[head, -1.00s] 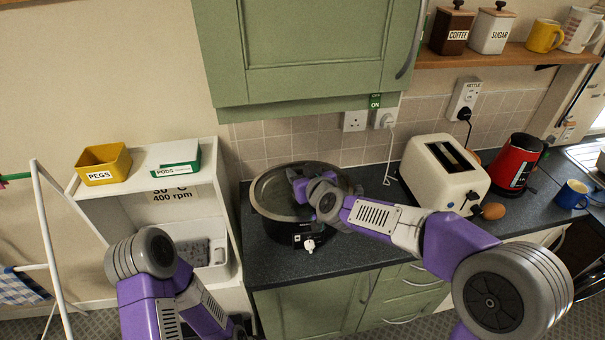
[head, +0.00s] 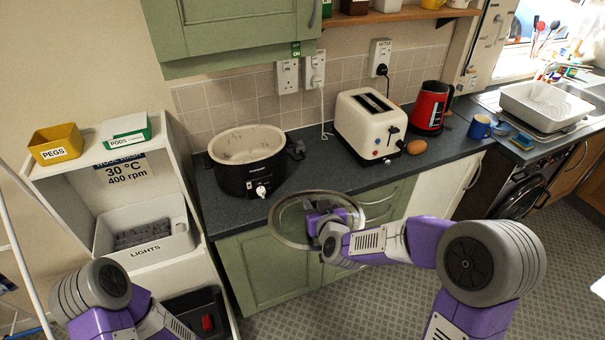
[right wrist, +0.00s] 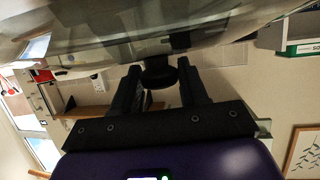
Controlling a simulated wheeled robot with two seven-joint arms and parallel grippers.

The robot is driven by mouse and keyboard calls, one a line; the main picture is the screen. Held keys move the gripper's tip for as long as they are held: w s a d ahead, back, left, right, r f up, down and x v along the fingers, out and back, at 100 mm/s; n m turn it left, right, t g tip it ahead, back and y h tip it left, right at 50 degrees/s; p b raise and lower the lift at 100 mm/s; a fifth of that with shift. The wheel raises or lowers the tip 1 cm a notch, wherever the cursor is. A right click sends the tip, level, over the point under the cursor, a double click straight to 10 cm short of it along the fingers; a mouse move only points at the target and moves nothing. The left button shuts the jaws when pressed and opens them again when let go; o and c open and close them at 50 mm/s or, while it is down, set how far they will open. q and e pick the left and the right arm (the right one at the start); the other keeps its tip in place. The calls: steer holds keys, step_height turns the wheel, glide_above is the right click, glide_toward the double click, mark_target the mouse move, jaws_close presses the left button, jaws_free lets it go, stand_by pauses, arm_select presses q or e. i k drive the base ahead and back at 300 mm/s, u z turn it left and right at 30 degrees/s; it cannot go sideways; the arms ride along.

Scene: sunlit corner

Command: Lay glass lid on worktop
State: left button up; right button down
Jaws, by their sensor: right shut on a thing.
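The round glass lid (head: 288,222) with a metal rim is held in front of the worktop's edge, apart from the slow cooker. My right gripper (head: 322,217) is shut on its dark knob; the right wrist view shows the knob (right wrist: 158,74) between the fingers and the glass lid (right wrist: 110,32) beyond. The black slow cooker (head: 236,184) stands uncovered on the dark worktop (head: 330,176), its pale inside showing. Of my left arm only links show at the lower left; its gripper is out of view.
A cream toaster (head: 358,127), a brown egg (head: 416,147), a red kettle (head: 430,108) and a blue mug (head: 480,127) stand along the worktop. Clear worktop lies between the slow cooker and the toaster, towards the front. A white shelf unit (head: 185,215) stands at left.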

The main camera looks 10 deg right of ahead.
mark_target(321, 172)
steer(key=z, duration=2.3)
steer(key=i, duration=1.45)
steer(key=u, duration=2.65)
steer(key=i, duration=0.4)
steer(key=u, duration=0.05)
steer(key=k, duration=0.45)
